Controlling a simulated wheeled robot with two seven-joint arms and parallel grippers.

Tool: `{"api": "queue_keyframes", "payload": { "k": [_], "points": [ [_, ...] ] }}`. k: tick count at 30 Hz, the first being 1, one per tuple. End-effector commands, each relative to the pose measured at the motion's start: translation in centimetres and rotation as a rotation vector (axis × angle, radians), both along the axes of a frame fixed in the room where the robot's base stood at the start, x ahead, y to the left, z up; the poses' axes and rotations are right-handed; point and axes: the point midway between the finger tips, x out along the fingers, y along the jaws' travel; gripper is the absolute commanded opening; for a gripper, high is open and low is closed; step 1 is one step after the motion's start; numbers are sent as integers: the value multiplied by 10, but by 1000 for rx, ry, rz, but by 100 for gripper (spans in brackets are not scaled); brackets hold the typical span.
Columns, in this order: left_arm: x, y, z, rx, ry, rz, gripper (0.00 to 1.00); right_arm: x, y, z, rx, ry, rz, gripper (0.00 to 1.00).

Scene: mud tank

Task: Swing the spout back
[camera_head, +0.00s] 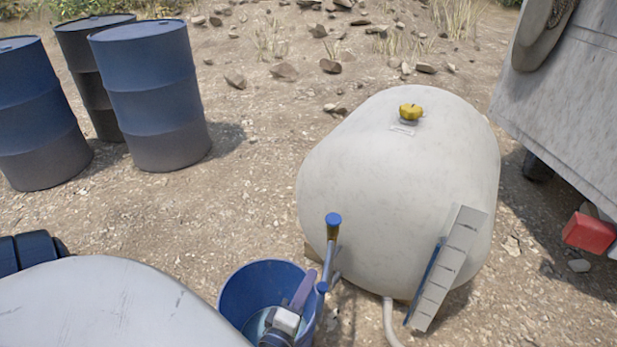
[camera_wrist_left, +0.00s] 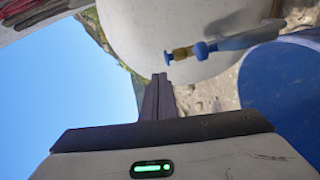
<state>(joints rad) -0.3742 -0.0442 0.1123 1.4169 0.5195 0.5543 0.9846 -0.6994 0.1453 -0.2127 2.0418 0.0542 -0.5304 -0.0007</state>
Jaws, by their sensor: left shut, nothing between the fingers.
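The white tank (camera_head: 400,170) stands right of centre. At its lower left side is an upright metal pipe with a blue cap (camera_head: 333,220) and a brass collar. A thin metal spout (camera_head: 322,290) runs down from there along the blue bucket's right side. In the left wrist view the blue-and-brass fitting (camera_wrist_left: 182,54) and spout (camera_wrist_left: 240,42) lie ahead of the fingertips. My left gripper (camera_head: 308,277) is shut and empty, over the bucket (camera_head: 232,298), just left of the spout. Its closed fingers also show in the wrist view (camera_wrist_left: 158,80). Contact with the spout cannot be told. My right gripper is out of view.
A yellow knob (camera_head: 411,111) sits on the tank top. A grey slotted gauge strip (camera_head: 448,265) and a pale hose (camera_head: 390,322) are at its front right. Several drums (camera_head: 152,95) stand back left. A grey panelled body (camera_head: 565,110) is at right. Gravel ground between is open.

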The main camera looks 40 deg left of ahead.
Motion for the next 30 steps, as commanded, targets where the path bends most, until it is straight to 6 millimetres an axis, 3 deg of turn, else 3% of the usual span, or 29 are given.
{"api": "queue_keyframes", "payload": {
  "k": [1, 6, 22, 26, 30],
  "points": [
    [0, 0, 13, 0, 0, 0, 0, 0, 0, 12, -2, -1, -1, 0],
    [0, 0, 25, 1, 1, 0, 0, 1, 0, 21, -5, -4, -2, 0],
    [1, -5, 27, 21, 20, -22, 0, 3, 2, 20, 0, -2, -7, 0],
    [2, -41, 24, 171, 147, -175, 0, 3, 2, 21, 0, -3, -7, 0],
    [-15, -110, 12, 508, 371, -481, 0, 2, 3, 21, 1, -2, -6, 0]
  ]
}}
